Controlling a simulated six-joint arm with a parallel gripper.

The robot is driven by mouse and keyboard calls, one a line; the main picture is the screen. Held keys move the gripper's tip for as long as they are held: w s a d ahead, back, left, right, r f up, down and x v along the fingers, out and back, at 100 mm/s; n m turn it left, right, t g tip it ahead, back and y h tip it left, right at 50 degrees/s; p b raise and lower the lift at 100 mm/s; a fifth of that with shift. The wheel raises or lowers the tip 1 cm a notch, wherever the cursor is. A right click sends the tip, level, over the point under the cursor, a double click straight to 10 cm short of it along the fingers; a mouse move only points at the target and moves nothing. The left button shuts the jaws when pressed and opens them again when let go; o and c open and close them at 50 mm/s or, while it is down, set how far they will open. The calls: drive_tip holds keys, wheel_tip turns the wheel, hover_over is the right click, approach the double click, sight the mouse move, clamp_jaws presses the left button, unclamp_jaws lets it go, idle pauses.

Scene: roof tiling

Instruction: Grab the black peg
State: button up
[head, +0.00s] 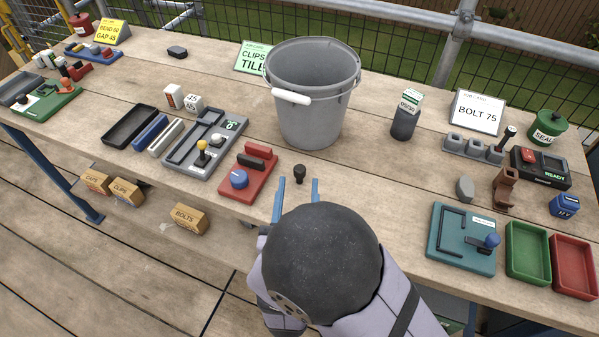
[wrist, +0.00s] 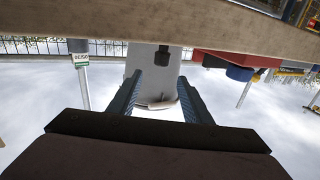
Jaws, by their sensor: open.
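A small black peg (head: 299,173) with a rounded head stands on the wooden table, just in front of the grey bucket. My gripper (head: 297,188) is at the table's front edge, its two blue fingers open and pointing toward the peg. In the wrist view, which is upside down, the peg (wrist: 162,56) lies ahead of my gripper (wrist: 160,80), in line with the gap between the fingertips. The gap is empty, and the peg appears to be just beyond the tips. Another dark-topped peg (head: 507,135) stands at the grey socket block on the right.
A grey bucket (head: 311,95) stands behind the peg. A red fixture (head: 247,172) with a blue knob is close on the left. Table surface right of the peg is clear as far as a teal fixture (head: 462,242) and a brown holder (head: 505,188).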

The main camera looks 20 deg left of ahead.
sight(299, 174)
drive_tip(key=shift+f, duration=0.55)
drive_tip(key=shift+f+p+x, duration=0.15)
drive_tip(key=shift+p+x, duration=0.3)
drive_tip(key=shift+x, duration=1.4)
drive_tip(key=shift+f+p+x, duration=0.15)
drive_tip(key=shift+p+x, duration=0.3)
drive_tip(key=shift+x, duration=1.4)
drive_tip(key=c, duration=1.1)
